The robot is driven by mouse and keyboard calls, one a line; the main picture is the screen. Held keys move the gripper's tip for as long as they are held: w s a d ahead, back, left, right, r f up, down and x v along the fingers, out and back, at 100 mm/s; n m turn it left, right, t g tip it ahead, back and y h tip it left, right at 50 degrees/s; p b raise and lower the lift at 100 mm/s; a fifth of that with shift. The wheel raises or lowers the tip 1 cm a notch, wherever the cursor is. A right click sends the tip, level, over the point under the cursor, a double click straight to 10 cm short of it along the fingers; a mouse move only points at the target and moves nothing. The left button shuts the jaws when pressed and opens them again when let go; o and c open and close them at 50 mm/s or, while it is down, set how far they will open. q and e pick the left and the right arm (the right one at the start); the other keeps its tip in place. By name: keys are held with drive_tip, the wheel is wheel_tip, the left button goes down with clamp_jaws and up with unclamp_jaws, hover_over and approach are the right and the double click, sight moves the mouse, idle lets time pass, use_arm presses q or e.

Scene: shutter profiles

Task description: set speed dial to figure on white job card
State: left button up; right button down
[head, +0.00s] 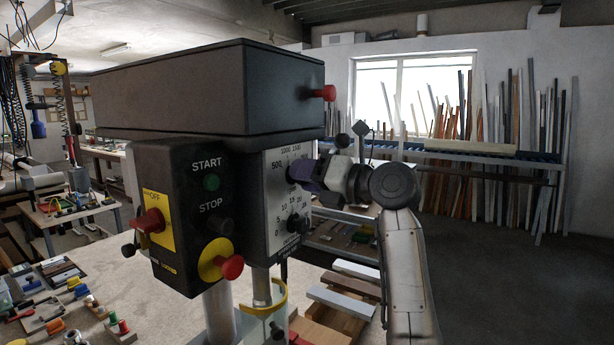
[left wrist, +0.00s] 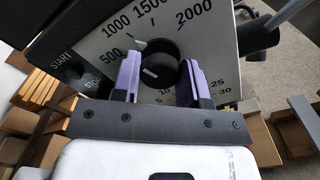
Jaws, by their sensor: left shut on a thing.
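The speed dial (left wrist: 158,72) is a round black knob on a pale scale plate (left wrist: 222,45) marked 500, 1000, 1500 and 2000. A short white mark shows on its face, left of centre, roughly on the side of the 500. My left gripper (left wrist: 163,82) has its two purple fingers on either side of the knob and is shut on it. In the head view the left gripper (head: 301,171) reaches the front plate of the drill press, and it hides the knob there. I cannot make out a white job card in either view. My right gripper is not in view.
The drill press head (head: 210,90) fills the middle. A START/STOP box (head: 185,215) with a red-knobbed yellow switch stands left of the plate. A depth scale with a small black knob (head: 297,223) lies below the dial. The bench (head: 165,310) carries scattered small parts at left.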

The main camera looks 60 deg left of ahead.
use_arm(q)
drive_tip(key=o, duration=0.9)
drive_tip(key=v, duration=1.3)
drive_tip(key=shift+w+d+p, duration=0.2)
drive_tip(key=shift+d+p, duration=0.1)
drive_tip(key=shift+d, duration=0.05)
drive_tip(key=shift+r, duration=0.1)
